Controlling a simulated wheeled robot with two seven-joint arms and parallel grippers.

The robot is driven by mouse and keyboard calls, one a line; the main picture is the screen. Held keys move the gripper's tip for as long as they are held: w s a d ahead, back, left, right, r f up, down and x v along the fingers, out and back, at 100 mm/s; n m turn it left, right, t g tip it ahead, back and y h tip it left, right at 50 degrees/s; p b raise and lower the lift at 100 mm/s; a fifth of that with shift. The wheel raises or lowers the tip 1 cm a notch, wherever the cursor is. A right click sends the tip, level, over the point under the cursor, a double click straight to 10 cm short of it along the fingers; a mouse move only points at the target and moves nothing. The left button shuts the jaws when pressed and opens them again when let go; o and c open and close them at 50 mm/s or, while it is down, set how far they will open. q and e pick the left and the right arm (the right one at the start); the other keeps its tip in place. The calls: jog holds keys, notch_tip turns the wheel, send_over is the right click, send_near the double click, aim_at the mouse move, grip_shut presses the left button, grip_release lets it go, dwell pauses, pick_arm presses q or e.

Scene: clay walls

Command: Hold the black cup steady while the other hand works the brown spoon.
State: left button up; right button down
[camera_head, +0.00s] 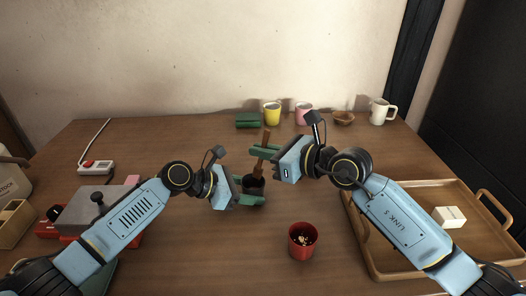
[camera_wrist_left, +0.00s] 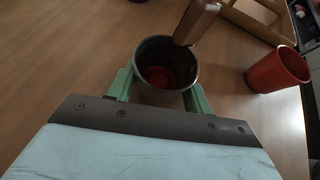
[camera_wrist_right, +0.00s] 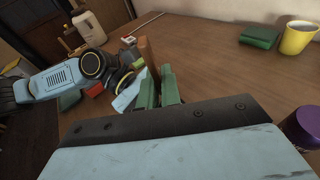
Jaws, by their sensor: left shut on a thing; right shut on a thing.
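The black cup (camera_head: 254,186) is near the middle of the table, between the green fingers of my left gripper (camera_head: 253,192), which is shut on it. In the left wrist view the cup (camera_wrist_left: 147,92) shows its open mouth, with something red inside. My right gripper (camera_head: 263,153) is shut on the brown spoon (camera_head: 266,138) above the cup. The spoon stands slightly tilted, its lower end at the cup's mouth. In the left wrist view the spoon (camera_wrist_left: 196,22) overlaps the cup's far rim. The right wrist view shows the spoon (camera_wrist_right: 148,55) by the green fingers.
A red cup (camera_head: 302,241) with small bits inside stands in front. A wooden tray (camera_head: 384,270) with a white block (camera_head: 449,217) is at right. Yellow (camera_head: 272,114), pink (camera_head: 304,114) and white mugs (camera_head: 379,111) line the back. A grey-and-red device (camera_head: 98,201) is at left.

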aim_at(269, 134)
jog(key=shift+r, duration=2.35)
pick_arm(q)
jog(key=o, duration=0.8)
jog(key=shift+o, duration=0.2)
jog(key=v, duration=1.2)
